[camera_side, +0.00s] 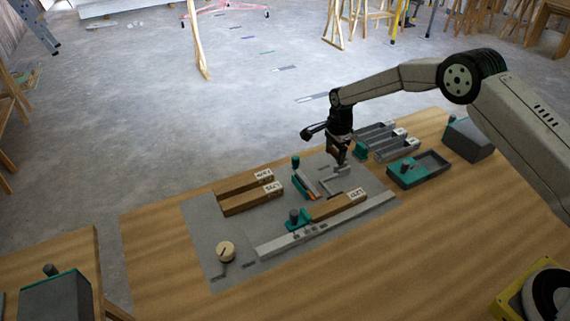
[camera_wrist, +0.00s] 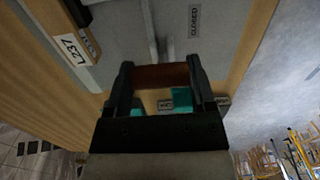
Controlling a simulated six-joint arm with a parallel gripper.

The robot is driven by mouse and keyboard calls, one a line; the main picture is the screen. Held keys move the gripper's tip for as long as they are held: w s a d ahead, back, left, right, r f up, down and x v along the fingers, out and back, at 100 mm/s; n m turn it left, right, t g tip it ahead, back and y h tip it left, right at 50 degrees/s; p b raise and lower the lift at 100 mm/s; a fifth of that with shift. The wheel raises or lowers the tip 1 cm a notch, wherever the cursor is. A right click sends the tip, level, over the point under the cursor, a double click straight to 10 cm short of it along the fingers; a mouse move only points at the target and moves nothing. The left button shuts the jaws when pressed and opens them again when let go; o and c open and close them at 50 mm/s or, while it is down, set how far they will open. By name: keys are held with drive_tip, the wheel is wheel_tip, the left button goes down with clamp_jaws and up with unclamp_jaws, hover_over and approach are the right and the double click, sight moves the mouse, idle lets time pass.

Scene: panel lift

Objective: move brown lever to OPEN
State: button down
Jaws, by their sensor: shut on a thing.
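The brown lever (camera_wrist: 162,76) shows as a brown bar spanning the space between my two fingers in the wrist view. My gripper (camera_wrist: 160,68) is shut on it. In the side view my gripper (camera_side: 341,164) points down at the back right part of the grey panel (camera_side: 205,240). The lever is mostly hidden there by the gripper. I cannot read an OPEN label in either view.
Brown bars with white labels (camera_side: 247,196) lie on the panel's left. A long grey rail (camera_side: 330,222) runs along the front, near a round knob (camera_side: 225,252). Grey trays with teal parts (camera_side: 418,170) stand close to the right of my gripper. Bare wooden table (camera_side: 150,260) lies left.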

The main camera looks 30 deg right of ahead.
sight(344, 166)
drive_tip(key=shift+d, duration=0.1)
drive_tip(key=shift+d+r+y, duration=0.2)
drive_tip(key=shift+d+y, duration=0.25)
drive_tip(key=shift+y, duration=0.2)
drive_tip(key=shift+d+r+y, duration=0.15)
drive_tip(key=shift+d+y, duration=0.3)
drive_tip(key=shift+y, duration=0.2)
drive_tip(key=d+y, duration=0.2)
drive_tip(key=shift+d+y, duration=0.15)
drive_tip(key=shift+y, duration=0.25)
drive_tip(key=shift+d+f+y, duration=0.25)
drive_tip(key=shift+d+y, duration=0.7)
drive_tip(key=shift+y, duration=0.45)
drive_tip(key=shift+d+f+y, duration=0.25)
drive_tip(key=shift+d+y, duration=0.65)
drive_tip(key=shift+y, duration=0.5)
drive_tip(key=shift+d, duration=0.1)
unclamp_jaws()
